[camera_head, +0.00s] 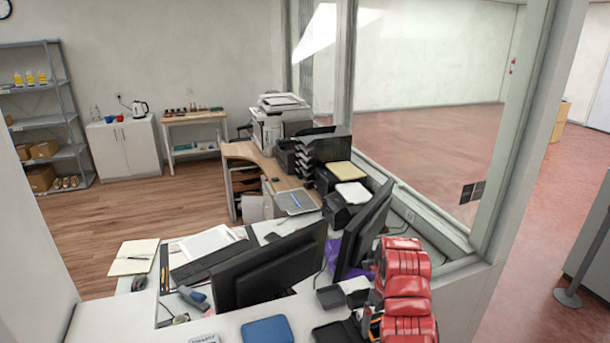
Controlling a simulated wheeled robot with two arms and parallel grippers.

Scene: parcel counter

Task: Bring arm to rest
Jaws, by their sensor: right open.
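My right gripper (402,246) appears at the upper end of the red jointed parts at the lower right, over the counter beside the monitors. It is open, and I see nothing held in it. Its fingertips are hard to make out at this size. My left arm and left gripper are not in view.
Two dark monitors (268,268) stand on the white desk, left of the red parts. A blue pad (267,331) and black trays (330,297) lie at the front. A glass partition frame (497,140) rises on the right. The wooden floor (185,205) is clear.

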